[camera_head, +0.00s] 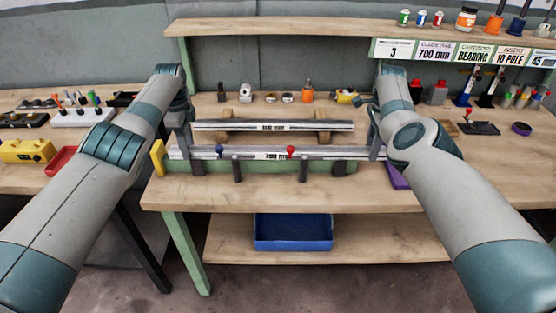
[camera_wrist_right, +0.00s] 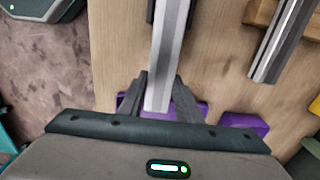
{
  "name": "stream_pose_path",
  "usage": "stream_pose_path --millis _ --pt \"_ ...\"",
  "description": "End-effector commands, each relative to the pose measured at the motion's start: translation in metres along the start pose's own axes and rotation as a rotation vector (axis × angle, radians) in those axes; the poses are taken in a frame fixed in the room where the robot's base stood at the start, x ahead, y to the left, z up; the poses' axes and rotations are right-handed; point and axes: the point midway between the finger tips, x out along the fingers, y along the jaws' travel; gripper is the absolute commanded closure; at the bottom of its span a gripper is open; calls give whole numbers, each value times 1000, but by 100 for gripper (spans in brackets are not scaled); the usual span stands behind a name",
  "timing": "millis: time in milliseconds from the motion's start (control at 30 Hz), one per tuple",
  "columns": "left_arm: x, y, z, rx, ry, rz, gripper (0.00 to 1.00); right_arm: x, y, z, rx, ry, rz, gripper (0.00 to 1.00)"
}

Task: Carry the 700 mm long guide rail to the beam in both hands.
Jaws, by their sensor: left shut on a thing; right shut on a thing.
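The long grey guide rail (camera_head: 340,153), with a white "700 mm" label, lies level across the bench front. My left gripper (camera_head: 181,145) is shut on its left end and my right gripper (camera_head: 377,145) is shut on its right end. In the right wrist view the rail (camera_wrist_right: 170,50) runs between the fingers of my right gripper (camera_wrist_right: 160,95). A long green beam (camera_head: 260,168) with dark upright clamps stands directly below and in front of the rail. I cannot tell whether rail and beam touch. A blue knob (camera_head: 220,150) and a red knob (camera_head: 291,151) show in front of the rail.
A second labelled rail (camera_head: 320,126) rests on wooden blocks just behind; it also shows in the right wrist view (camera_wrist_right: 275,40). A yellow block (camera_head: 158,157) stands by the left end. A purple piece (camera_head: 398,176) lies at right. A blue bin (camera_head: 292,232) sits on the lower shelf.

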Motion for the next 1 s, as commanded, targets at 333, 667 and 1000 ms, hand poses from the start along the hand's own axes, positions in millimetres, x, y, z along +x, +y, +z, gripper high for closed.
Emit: stream_pose_path --millis 333,667,1000 --pt "12 1 0 -1 2 4 50 10 0 0 0 1 2 50" --pt "14 3 0 -1 1 11 50 10 0 0 0 0 0 50" --pt "-12 2 0 1 1 3 50 9 0 0 0 0 0 50"
